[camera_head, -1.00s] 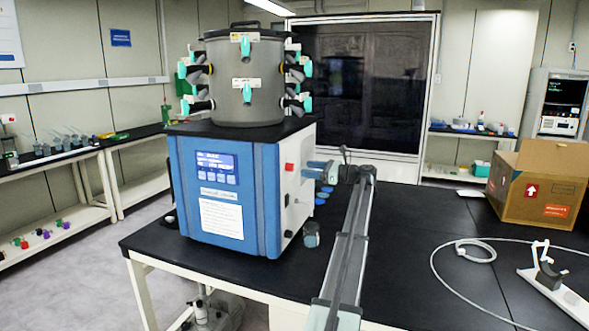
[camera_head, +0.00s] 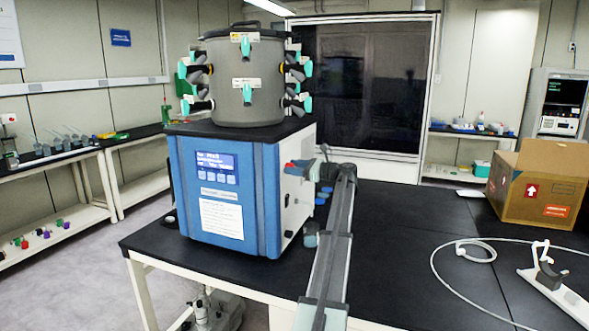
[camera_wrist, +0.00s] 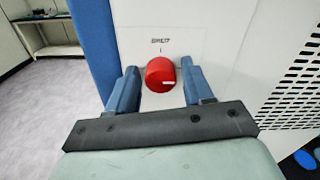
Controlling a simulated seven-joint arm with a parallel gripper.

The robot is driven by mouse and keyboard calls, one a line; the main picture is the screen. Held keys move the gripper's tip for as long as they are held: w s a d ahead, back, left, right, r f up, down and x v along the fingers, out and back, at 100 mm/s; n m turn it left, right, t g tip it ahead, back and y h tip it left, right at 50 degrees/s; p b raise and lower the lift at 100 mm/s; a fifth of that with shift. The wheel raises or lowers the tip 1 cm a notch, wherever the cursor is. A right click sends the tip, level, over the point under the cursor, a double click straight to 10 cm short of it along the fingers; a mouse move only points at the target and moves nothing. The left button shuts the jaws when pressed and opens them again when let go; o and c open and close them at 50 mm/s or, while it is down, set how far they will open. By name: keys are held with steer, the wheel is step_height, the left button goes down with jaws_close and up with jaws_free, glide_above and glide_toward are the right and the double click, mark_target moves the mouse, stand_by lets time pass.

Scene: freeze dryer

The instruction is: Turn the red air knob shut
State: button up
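The red knob (camera_wrist: 160,75) is round and sits on the white side panel of the freeze dryer (camera_wrist: 215,45). A short white mark on it lies roughly level, toward the right. My gripper (camera_wrist: 160,78) is open, with one blue finger on each side of the knob and small gaps showing. I cannot tell how deep the fingers reach along it. In the head view, my gripper (camera_head: 298,165) is at the right side of the blue and white freeze dryer (camera_head: 212,190), and only a bit of red shows beside the fingers.
A small printed label (camera_wrist: 160,41) is above the knob, and a perforated vent (camera_wrist: 290,75) is to its right. Blue-topped items stand on the black table (camera_head: 400,255) below my arm. A cardboard box (camera_head: 540,185) and a white hose (camera_head: 436,275) lie to the right.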

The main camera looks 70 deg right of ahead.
steer(key=c, duration=0.8)
steer(key=shift+n, duration=0.4)
steer(key=shift+a+f+n, duration=0.1)
steer(key=shift+f+n, duration=0.05)
steer(key=shift+n, duration=8.35)
